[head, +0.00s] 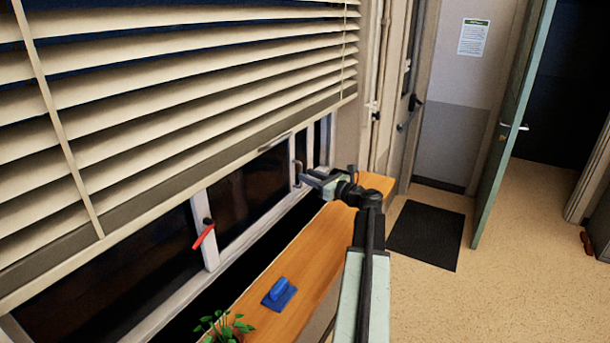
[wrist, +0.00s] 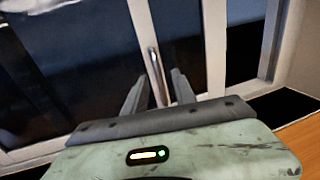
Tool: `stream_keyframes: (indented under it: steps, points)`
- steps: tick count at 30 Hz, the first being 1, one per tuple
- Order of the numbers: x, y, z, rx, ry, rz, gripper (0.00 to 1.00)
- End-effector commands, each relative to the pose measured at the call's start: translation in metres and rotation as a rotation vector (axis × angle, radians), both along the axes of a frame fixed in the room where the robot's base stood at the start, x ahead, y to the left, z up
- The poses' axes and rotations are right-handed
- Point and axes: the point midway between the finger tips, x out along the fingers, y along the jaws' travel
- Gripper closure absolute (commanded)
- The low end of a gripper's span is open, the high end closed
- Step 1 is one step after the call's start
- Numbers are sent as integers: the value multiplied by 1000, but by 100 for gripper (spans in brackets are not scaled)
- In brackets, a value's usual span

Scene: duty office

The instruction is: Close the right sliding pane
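The right sliding pane (wrist: 210,45) has a pale frame and dark glass. In the wrist view a slim upright metal handle (wrist: 154,66) is on its frame. A dark gap (wrist: 243,55) shows between this frame and the pale window jamb (wrist: 271,40) to the right. My gripper (wrist: 158,88) is open, with one finger on each side of the handle's lower part. I cannot tell whether either finger touches it. In the head view my gripper (head: 308,180) is at the far part of the window, beside the handle (head: 298,173).
A slatted blind (head: 190,100) hangs over the upper window. A red window handle (head: 204,233) is on a nearer post. The wooden sill (head: 300,255) below carries a blue object (head: 279,293) and a plant (head: 226,328). A dark mat (head: 427,234) and an open door (head: 512,120) are at right.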

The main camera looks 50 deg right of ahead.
Motion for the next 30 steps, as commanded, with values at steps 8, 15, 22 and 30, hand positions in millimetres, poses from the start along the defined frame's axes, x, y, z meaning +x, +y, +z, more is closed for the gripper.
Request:
stream_keyframes:
  steps: [8, 15, 22, 30]
  points:
    - [20, 4, 0, 0, 0, 5, 67]
    - [20, 4, 0, 0, 0, 5, 95]
    - [20, 4, 0, 0, 0, 6, 100]
    - [20, 5, 0, 0, 0, 6, 100]
